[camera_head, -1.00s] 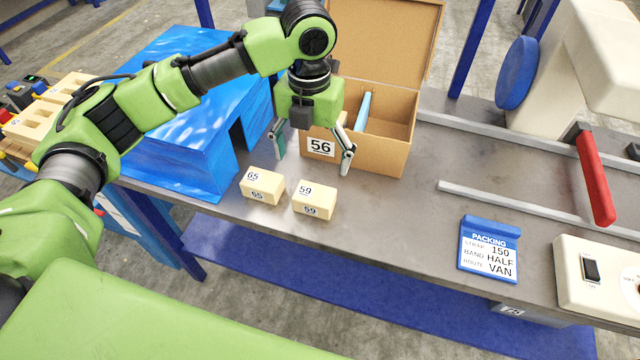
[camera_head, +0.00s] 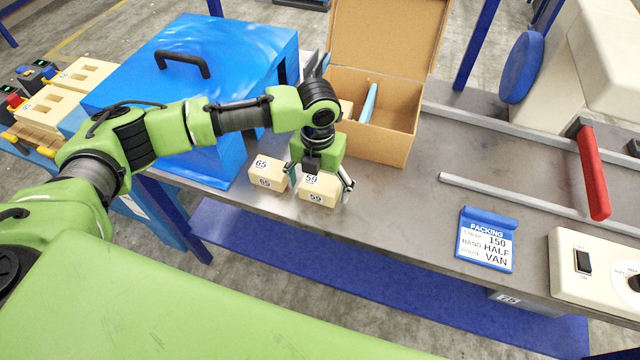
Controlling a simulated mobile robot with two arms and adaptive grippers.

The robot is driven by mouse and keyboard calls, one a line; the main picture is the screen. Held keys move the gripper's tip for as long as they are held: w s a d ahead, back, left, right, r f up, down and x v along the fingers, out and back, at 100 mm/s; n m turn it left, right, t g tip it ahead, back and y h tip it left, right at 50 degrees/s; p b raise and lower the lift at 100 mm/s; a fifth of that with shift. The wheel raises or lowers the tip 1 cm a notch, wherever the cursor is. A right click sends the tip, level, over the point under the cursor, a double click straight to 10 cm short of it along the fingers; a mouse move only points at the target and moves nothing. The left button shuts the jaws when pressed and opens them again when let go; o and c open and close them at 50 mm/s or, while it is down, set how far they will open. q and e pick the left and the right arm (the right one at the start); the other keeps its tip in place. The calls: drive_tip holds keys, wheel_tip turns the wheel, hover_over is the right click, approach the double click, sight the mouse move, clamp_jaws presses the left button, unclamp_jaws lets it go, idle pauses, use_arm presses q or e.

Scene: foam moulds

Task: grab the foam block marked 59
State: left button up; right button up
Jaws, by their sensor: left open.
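The foam block marked 59 (camera_head: 318,193) is a small cream block lying on the grey bench near its front edge. My left gripper (camera_head: 320,188) is open right over this block. One finger shows at the block's right side and the other at its left, by the gap to the neighbouring block. I cannot tell whether the fingers touch it. The foam block marked 65 (camera_head: 267,173) lies just to the left. My right gripper is not in view.
An open cardboard box (camera_head: 398,140) stands behind, holding a blue divider. A blue hooded case (camera_head: 200,95) with a black handle is on the left. A packing sign (camera_head: 486,240) and metal rails (camera_head: 520,196) lie to the right. The bench between block 59 and the sign is clear.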

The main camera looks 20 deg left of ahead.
use_arm(q)
drive_tip(key=shift+f, duration=0.1)
drive_tip(key=shift+c, duration=1.1)
drive_tip(key=c, duration=0.7)
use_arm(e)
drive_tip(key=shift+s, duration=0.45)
